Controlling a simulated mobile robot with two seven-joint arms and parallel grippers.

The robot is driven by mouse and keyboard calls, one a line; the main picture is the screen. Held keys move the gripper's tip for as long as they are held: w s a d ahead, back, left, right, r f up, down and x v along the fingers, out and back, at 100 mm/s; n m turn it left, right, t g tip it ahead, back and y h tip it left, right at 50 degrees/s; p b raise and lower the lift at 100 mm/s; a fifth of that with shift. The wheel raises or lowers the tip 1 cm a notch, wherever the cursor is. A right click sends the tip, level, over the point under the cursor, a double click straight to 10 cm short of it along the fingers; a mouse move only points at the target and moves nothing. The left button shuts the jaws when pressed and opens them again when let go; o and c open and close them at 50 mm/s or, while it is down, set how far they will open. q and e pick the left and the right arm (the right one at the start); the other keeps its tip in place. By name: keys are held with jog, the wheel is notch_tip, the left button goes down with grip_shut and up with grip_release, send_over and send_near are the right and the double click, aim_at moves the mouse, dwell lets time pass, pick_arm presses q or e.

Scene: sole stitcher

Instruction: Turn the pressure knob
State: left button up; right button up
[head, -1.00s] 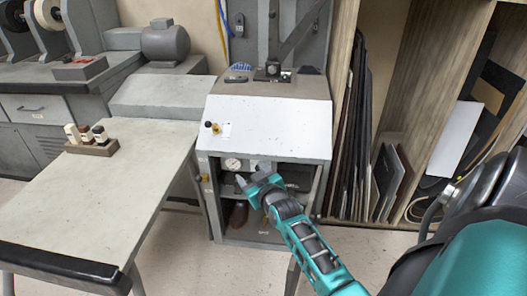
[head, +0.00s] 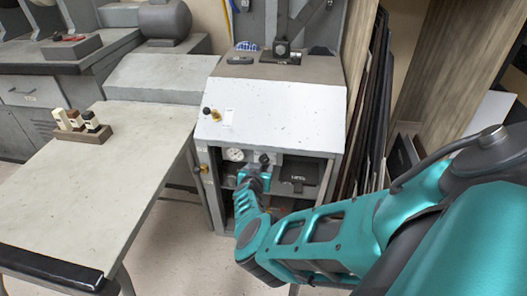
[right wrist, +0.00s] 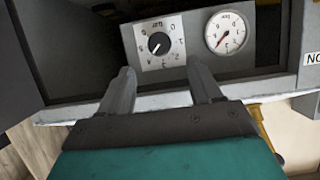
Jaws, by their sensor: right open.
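The pressure knob (right wrist: 158,43) is a small black knob on a pale square dial plate with numbers around it. In the head view the knob (head: 264,158) shows as a dark spot in the open front of the grey machine, just above my right gripper (head: 254,179). In the right wrist view the fingers of my right gripper (right wrist: 163,80) are spread and empty. The knob lies beyond the gap between the fingertips, apart from them. A round white pressure gauge (right wrist: 229,32) sits beside the knob. My left gripper is not in view.
The machine's white sloped cover (head: 275,112) overhangs the opening. A dark box (head: 299,174) sits in the compartment right of the knob. A grey table (head: 95,190) with a small rack of bottles (head: 84,136) stands at left. Boards lean at right.

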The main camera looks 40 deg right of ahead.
aim_at(264, 160)
jog(key=b+x, duration=0.4)
jog(key=x, duration=0.2)
jog(key=shift+f, duration=0.2)
jog(key=shift+b+x, duration=0.85)
jog(key=shift+b, duration=0.1)
jog(key=shift+w+d+r, duration=0.1)
jog(key=shift+w+d, duration=0.05)
jog(key=shift+d, duration=0.1)
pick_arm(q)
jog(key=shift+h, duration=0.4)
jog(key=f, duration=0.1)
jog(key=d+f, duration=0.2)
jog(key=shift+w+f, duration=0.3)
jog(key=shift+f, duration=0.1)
pick_arm(e)
jog(key=shift+c, duration=0.8)
jog(key=c, duration=0.9)
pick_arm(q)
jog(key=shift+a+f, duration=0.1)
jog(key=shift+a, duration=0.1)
pick_arm(e)
jog(key=shift+o, duration=0.2)
